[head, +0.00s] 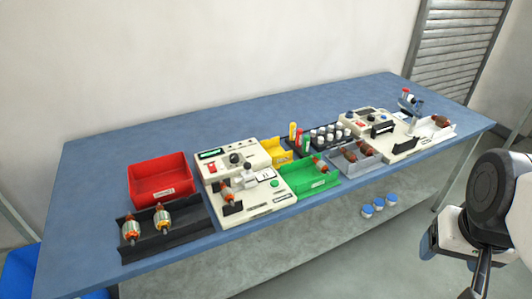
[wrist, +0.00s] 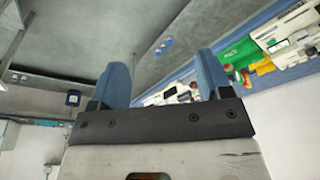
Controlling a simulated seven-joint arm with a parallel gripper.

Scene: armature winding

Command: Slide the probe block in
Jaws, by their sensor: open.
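The tester (head: 245,172) stands left of the middle of the blue bench in the head view, with a display, knobs and a green button. An armature (head: 228,195) sits in its cradle. A small white block with dark marks (head: 265,175), which looks like the probe block, sits on the tester just right of the armature. It appears apart from the armature. My gripper (wrist: 164,80) is open and empty in the wrist view, its two blue fingers wide apart. My arm is at the right of the head view, off the bench front and far from the tester.
A red bin (head: 160,178) and a black tray (head: 192,232) with two armatures lie left of the tester. A green bin (head: 308,178), yellow bin (head: 276,150), grey tray (head: 345,168) and second machine (head: 398,144) stand to the right. The bench's back strip is clear.

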